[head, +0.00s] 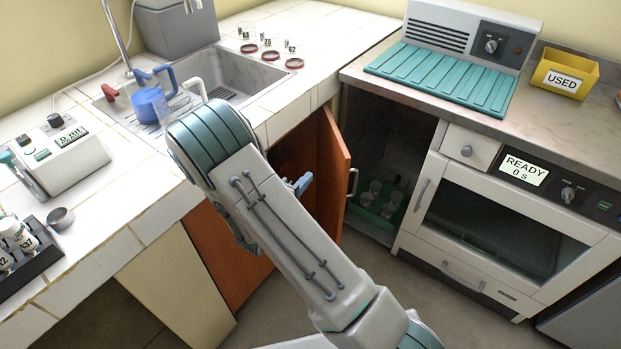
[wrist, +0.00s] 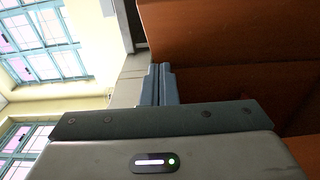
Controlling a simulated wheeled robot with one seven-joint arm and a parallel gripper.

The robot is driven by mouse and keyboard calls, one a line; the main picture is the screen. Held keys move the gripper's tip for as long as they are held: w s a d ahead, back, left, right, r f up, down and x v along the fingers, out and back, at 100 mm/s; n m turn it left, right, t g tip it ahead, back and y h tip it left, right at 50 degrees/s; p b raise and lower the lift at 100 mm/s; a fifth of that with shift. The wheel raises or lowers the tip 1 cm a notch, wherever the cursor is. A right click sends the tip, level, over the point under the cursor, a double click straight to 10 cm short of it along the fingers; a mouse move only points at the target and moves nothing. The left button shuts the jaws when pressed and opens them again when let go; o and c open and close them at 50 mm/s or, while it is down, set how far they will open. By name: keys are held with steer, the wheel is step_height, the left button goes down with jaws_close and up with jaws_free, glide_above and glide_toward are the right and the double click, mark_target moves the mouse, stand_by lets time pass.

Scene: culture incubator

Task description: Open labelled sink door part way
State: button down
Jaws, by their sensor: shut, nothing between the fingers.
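The sink cabinet's wooden door (head: 333,178) stands part way open below the sink (head: 228,80), swung out to the right, with its handle (head: 352,183) on the outer face. No label is legible on it. My gripper (head: 303,184) is at the cabinet opening, on the inner side of the open door, and looks close to it. In the wrist view my gripper's fingers (wrist: 158,84) are shut together with nothing between them. Brown wood panels (wrist: 215,35) fill the right of that view. Whether the fingers touch the door cannot be told.
To the right, an open dark compartment holds a green rack (head: 375,208), beside the incubator (head: 500,215) with its READY display. A blue jug (head: 150,104) stands at the sink. Vials (head: 18,235) stand on the left counter. Floor shows below the door.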

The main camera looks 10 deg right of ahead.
mark_target(340, 155)
steer(key=x, duration=0.3)
steer(key=s+d+x, duration=0.1)
steer(key=x, duration=0.5)
steer(key=shift+s+d, duration=0.25)
steer(key=shift+d, duration=0.55)
steer(key=shift+f, duration=0.1)
